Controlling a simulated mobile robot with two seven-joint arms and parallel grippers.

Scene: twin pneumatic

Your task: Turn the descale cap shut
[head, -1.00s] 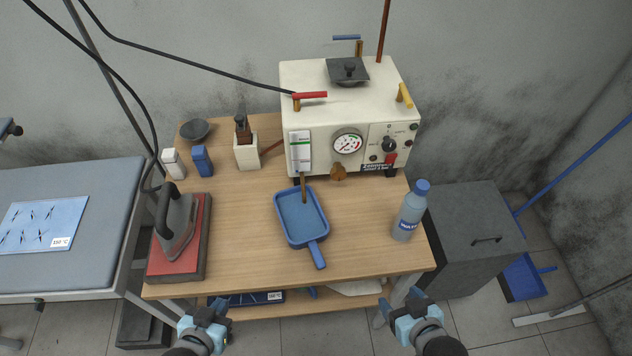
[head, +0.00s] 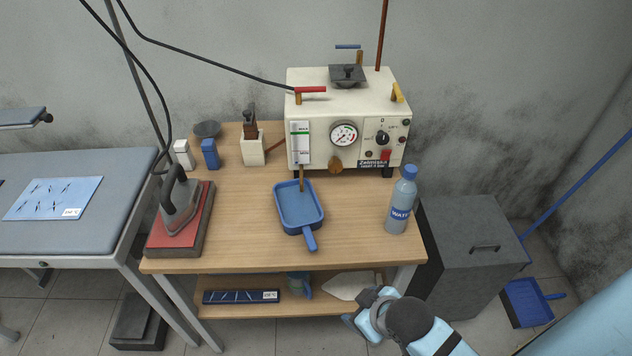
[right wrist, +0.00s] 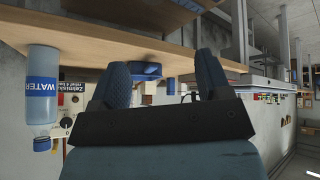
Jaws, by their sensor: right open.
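The cream steam boiler (head: 310,85) stands at the back of the wooden table. A brass-coloured round knob (head: 336,165) sits low on its front, below the gauge; it looks like the descale cap, though no label on it is readable. From here I cannot tell how far it is turned. My right gripper (head: 360,316) is in front of the table's front edge, low and well away from the boiler. In the right wrist view its two fingers (right wrist: 163,75) are apart with nothing between them. My left gripper is out of the head view.
A blue dustpan-like tray (head: 298,205) lies mid-table before the boiler. A water bottle (head: 401,200) stands at the right edge, an iron (head: 178,205) on a red pad at left. A dark cabinet (head: 470,245) is to the right. Bare tabletop lies between tray and bottle.

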